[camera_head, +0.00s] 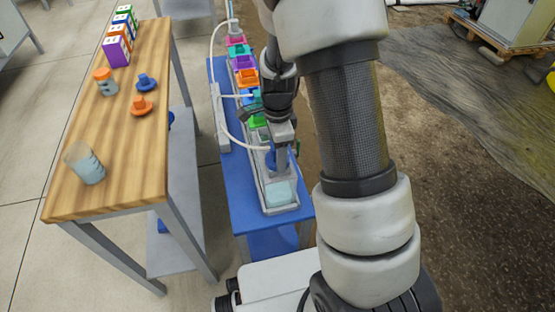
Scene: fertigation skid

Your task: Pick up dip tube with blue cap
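My gripper (281,158) points down over the near end of the row of containers on the blue bench. A blue cap (271,161) shows right beside its fingers, above a clear tank with pale liquid (279,193). The fingers partly cover this cap, and no tube below it can be made out. I cannot tell whether the fingers are apart or closed on it. Another blue capped piece (146,82) lies on the wooden table, apart from my gripper.
The wooden table (130,160) at left holds an orange capped piece (141,106), an orange-lidded jar (105,82), a beaker (84,163) and several coloured boxes (117,50). White hoses (237,133) arch beside the blue bench (237,178). A gap separates table and bench.

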